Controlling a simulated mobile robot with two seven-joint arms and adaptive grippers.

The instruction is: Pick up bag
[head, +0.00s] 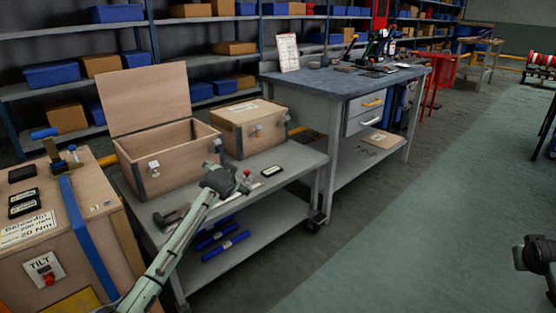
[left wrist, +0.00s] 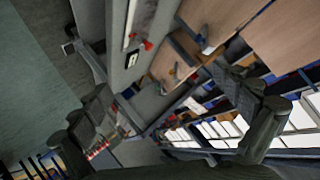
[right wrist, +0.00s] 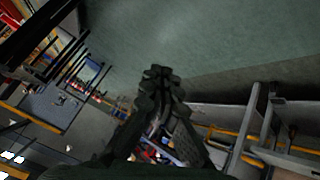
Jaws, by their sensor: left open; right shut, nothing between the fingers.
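I cannot make out a clear bag in any view. A flat tan packet (head: 381,139) lies on the lower shelf of the workbench; I cannot tell whether it is the bag. My left gripper (head: 226,180) is over the grey trolley, in front of the wooden boxes, and apart from the packet. In the left wrist view its fingers (left wrist: 172,105) are spread with nothing between them. My right arm shows at the right edge of the head view, over the floor. In the right wrist view the right gripper (right wrist: 160,75) is shut and empty.
An open wooden box (head: 170,160) and a closed one (head: 250,125) stand on the grey trolley (head: 290,160). The workbench (head: 345,82) stands behind it. A wooden crate with a blue strap (head: 85,235) is at left. The floor (head: 420,220) at right is clear.

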